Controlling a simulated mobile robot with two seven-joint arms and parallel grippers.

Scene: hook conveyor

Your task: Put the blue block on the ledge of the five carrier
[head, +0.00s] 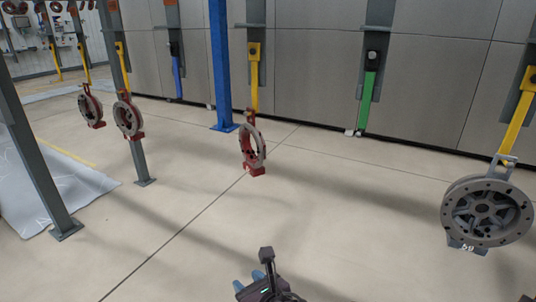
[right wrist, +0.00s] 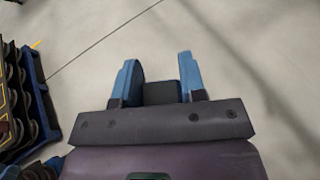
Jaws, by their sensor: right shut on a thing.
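My right gripper (head: 250,282) is at the bottom middle of the head view, over bare floor and well apart from the carriers. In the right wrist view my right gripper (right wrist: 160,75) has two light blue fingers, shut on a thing. A darker blue piece (right wrist: 138,88), seemingly the blue block, shows against the inside of the left finger; its outline is hard to make out. A grey carrier (head: 487,212) with a round wheel-like part hangs at the right. White digits, perhaps 59, are on its low ledge (head: 467,247). My left gripper is not in view.
A red carrier (head: 251,150) hangs near the middle; two more red carriers, one here (head: 128,118), hang at the left. Grey posts (head: 40,165) and a blue post (head: 220,65) stand on the floor. A blue rack (right wrist: 32,90) with stacked parts is at left in the wrist view.

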